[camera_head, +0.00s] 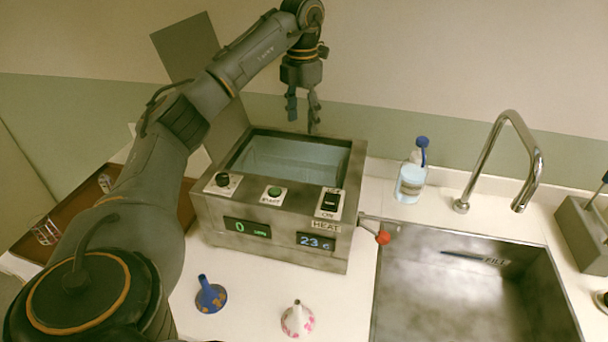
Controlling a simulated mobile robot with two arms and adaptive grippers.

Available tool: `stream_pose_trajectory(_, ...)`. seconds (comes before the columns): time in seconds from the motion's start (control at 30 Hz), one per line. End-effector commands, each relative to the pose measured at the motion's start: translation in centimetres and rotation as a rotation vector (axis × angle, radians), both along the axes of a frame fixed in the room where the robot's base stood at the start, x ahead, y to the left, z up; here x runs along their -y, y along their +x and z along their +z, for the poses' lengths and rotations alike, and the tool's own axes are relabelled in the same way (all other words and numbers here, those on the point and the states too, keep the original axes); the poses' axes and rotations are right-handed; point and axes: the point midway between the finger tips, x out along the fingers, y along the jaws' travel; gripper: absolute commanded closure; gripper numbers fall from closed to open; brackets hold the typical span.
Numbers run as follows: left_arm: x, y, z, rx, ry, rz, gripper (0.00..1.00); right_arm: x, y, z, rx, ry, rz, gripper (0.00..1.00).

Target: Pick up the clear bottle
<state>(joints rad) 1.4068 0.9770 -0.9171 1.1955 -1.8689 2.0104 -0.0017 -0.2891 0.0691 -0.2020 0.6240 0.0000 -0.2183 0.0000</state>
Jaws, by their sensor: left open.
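A clear bottle (411,181) with pale blue liquid and a blue top stands upright on the white counter, between the metal bath and the sink tap. My left gripper (302,118) is open and empty, fingers pointing down, above the back edge of the bath. It is to the left of the bottle and apart from it. My right gripper is not in view.
The metal water bath (275,232) has a red-knobbed side tap (382,237). A sink (470,290) and curved tap (497,155) are at right. A blue funnel (210,296) and a patterned funnel (297,320) stand in front. A brown tray (75,215) is partly hidden by my arm.

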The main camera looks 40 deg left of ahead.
Motion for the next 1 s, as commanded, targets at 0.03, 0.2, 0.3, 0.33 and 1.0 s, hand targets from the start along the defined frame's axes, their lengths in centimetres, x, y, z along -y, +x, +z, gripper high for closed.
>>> stream_pose_trajectory(0.03, 0.0, 0.0, -1.4, 0.001, 0.0, -0.001, 0.43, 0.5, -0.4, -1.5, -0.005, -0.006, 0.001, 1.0)
stream_pose_trajectory(0.2, 0.1, 0.0, -3.6, 0.001, 0.0, -0.001, 0.43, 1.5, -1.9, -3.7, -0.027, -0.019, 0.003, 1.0)
stream_pose_trajectory(0.3, 0.1, 0.0, -4.5, 0.001, 0.0, -0.001, 0.43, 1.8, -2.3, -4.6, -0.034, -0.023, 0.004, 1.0)
stream_pose_trajectory(0.33, 0.1, 0.0, -4.8, 0.001, 0.0, -0.001, 0.43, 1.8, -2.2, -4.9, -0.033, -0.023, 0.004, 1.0)
stream_pose_trajectory(1.0, 0.2, -0.1, -13.4, 0.0, 0.0, -0.001, 0.43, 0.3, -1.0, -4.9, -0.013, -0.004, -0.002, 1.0)
